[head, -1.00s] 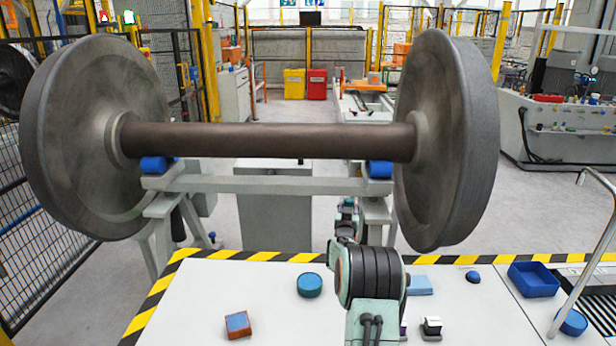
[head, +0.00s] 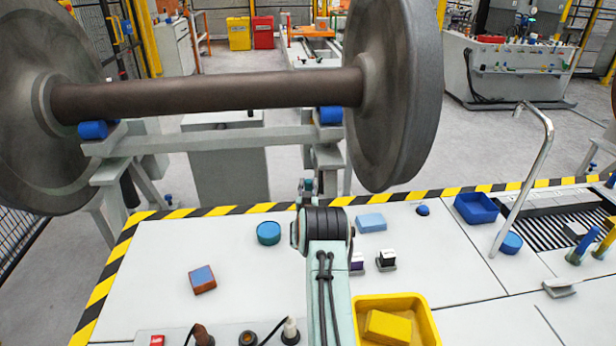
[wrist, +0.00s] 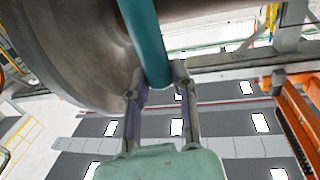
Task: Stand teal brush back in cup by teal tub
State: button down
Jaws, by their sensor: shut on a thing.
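The teal brush (wrist: 148,40) shows in the wrist view as a thick teal handle. My gripper (wrist: 158,78) is shut on its lower end, and the rest runs up out of the picture. In the head view my arm hides most of the gripper and I cannot make out the brush. A round teal tub (head: 268,233) stands on the white table just left of my arm. I cannot make out a cup beside it.
The wheelset (head: 210,94) stands behind the table. A yellow bin (head: 422,325) is at the front; a blue tray (head: 476,208), a blue round tub (head: 511,243) and a metal rail (head: 530,180) are right. A red-blue block (head: 202,279) lies left.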

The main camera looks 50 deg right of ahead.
jog(key=shift+f, duration=2.5)
jog(key=c, duration=0.8)
grip_release()
jog(key=shift+c, duration=0.2)
jog(key=v, duration=1.2)
jog(key=shift+w, duration=0.15)
